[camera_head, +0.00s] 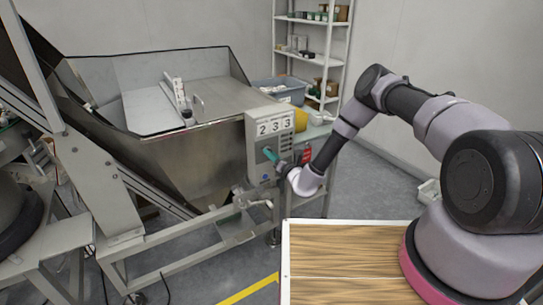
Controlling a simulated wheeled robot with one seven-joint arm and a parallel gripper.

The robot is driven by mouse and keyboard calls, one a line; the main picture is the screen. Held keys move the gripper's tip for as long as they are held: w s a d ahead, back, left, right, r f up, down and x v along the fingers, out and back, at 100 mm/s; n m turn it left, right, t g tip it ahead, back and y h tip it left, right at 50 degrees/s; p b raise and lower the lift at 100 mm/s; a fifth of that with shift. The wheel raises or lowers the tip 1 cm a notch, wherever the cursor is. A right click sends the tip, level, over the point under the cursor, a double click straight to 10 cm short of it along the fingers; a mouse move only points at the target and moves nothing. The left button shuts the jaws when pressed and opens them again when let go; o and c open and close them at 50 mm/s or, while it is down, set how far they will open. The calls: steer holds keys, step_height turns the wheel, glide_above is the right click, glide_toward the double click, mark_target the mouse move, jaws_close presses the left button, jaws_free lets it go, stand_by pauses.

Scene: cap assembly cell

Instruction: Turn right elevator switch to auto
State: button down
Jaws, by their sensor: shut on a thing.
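A grey control box (258,136) with a panel reading 2 3 3 stands at the right front of the large metal hopper. My gripper (271,155), with teal fingertips, is at the front face of this box, below the number panel. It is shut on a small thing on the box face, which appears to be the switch. The fingers hide the switch, so its position and markings cannot be read.
The metal hopper (176,155) and its frame fill the left and middle. A shelf rack (337,60) and a blue bin (279,91) stand behind. A wooden-topped surface (340,250) lies in front. Grey floor is open between it and the hopper frame.

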steer(key=c, duration=0.5)
jaws_free()
steer(key=v, duration=1.1)
steer(key=shift+w, duration=0.1)
